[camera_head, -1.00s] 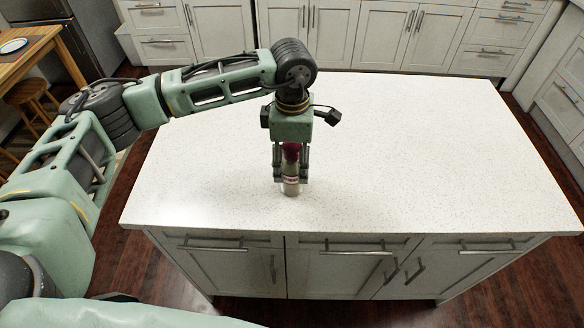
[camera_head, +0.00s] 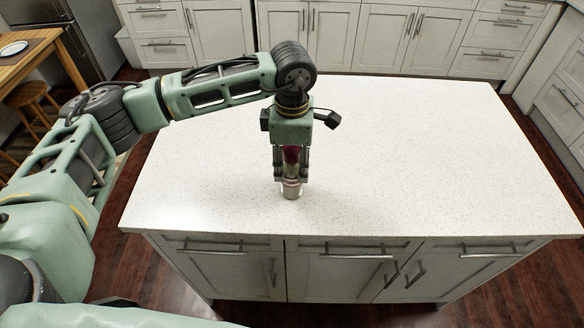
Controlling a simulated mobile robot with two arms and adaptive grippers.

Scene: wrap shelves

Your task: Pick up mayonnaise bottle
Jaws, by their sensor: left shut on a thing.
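The mayonnaise bottle (camera_head: 291,189) stands upright on the white counter (camera_head: 420,150), near its front edge. It has a pale lower body and a dark red cap. My left gripper (camera_head: 291,178) points straight down over the bottle from above. Its fingers are shut on the bottle's sides, and they hide part of the body. The bottle's base looks to be at the counter surface; I cannot tell whether it is slightly lifted. My right gripper is not in view.
The rest of the island counter is bare, with wide free room to the right. Cabinet fronts (camera_head: 345,265) lie below its front edge. A wooden table (camera_head: 28,52) with a plate and a stool (camera_head: 32,98) stand at the far left.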

